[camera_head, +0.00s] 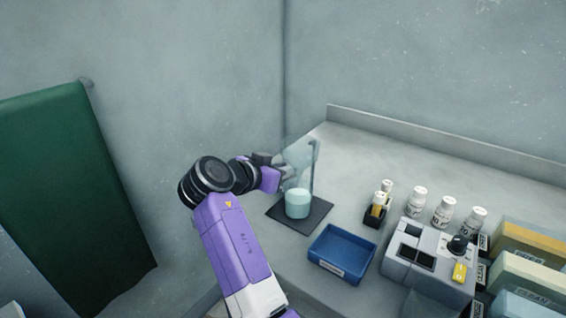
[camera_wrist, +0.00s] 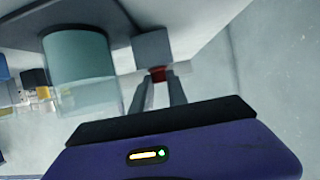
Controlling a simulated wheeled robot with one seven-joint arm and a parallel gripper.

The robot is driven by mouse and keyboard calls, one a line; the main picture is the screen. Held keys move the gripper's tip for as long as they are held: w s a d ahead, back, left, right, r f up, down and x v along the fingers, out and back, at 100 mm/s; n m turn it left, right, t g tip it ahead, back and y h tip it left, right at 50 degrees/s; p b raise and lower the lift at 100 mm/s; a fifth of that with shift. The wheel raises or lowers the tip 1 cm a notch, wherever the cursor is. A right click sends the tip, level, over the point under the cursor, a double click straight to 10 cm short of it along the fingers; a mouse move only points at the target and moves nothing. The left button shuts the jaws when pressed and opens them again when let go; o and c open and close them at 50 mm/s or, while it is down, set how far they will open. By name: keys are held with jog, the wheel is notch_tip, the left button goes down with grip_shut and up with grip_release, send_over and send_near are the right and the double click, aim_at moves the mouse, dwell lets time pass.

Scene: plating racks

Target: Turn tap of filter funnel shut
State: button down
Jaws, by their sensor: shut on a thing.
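The filter funnel (camera_head: 299,152) is a clear vessel at the back of the counter, held beside a slim stand. Below it a beaker (camera_head: 297,203) of pale teal liquid stands on a dark mat (camera_head: 282,220). The beaker also shows large in the wrist view (camera_wrist: 80,62). My gripper (camera_head: 281,172) reaches in from the left at the funnel's lower part. In the wrist view its two fingers (camera_wrist: 157,84) are closed on a small red piece, which looks like the tap (camera_wrist: 157,73), beside a grey block (camera_wrist: 152,47). The tap's angle cannot be made out.
A blue tray (camera_head: 342,254) lies in front of the mat. To the right are a small black rack (camera_head: 377,206), several white bottles (camera_head: 443,211), a grey device (camera_head: 430,264) and labelled boxes (camera_head: 528,268). A green panel (camera_head: 75,190) stands at left.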

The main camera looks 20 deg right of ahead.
jog(key=shift+s+n+t+y+p, duration=0.1)
jog(key=shift+n+t+y+p, duration=0.4)
jog(key=shift+n+t+y, duration=0.3)
jog(key=c, duration=1.3)
grip_release()
jog(key=shift+v, duration=3.85)
jog(key=shift+f, duration=0.1)
